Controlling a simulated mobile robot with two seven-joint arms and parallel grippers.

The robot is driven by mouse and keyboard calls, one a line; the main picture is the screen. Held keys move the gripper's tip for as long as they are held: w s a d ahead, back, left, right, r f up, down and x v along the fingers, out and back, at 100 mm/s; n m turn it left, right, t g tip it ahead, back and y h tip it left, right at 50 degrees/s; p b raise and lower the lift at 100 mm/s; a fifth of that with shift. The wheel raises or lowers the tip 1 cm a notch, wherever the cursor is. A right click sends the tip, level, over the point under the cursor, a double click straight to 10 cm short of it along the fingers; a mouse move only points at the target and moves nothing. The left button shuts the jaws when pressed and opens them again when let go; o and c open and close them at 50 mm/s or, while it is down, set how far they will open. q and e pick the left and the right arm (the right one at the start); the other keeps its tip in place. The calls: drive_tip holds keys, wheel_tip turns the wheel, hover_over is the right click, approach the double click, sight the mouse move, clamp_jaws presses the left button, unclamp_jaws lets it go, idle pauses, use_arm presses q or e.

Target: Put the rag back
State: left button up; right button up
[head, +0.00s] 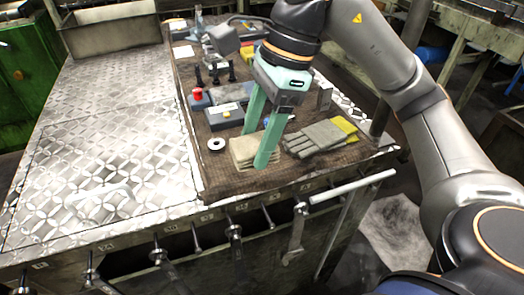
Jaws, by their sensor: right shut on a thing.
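The rag (241,154) is a folded beige cloth near the front of the brown mat (222,182) on the workbench. My right gripper (257,150) reaches down over it with green fingers and is shut on the rag. The near finger covers the rag's right part. The rag seems to lie at mat level; I cannot tell whether it is lifted. My left gripper is not in view.
Grey and yellow gloves (318,138) lie right of the rag. A red button (197,93) stands further back. The patterned metal plate (100,150) on the left is largely clear.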

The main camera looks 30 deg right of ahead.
drive_tip(key=w+d+f, duration=0.4)
drive_tip(key=w+f, duration=0.1)
drive_tip(key=w+d+f, duration=0.2)
drive_tip(key=shift+w+d+f, duration=0.1)
drive_tip(key=shift+w+f, duration=0.05)
drive_tip(key=shift+f, duration=0.05)
drive_tip(key=shift+w+d+f, duration=0.15)
drive_tip(key=shift+f, duration=0.15)
drive_tip(key=shift+w+d+f, duration=0.1)
drive_tip(key=shift+f, duration=1.65)
drive_tip(key=shift+f+b, duration=0.2)
drive_tip(key=shift+b, duration=0.15)
drive_tip(key=o, duration=1.2)
drive_tip(key=shift+r, duration=0.1)
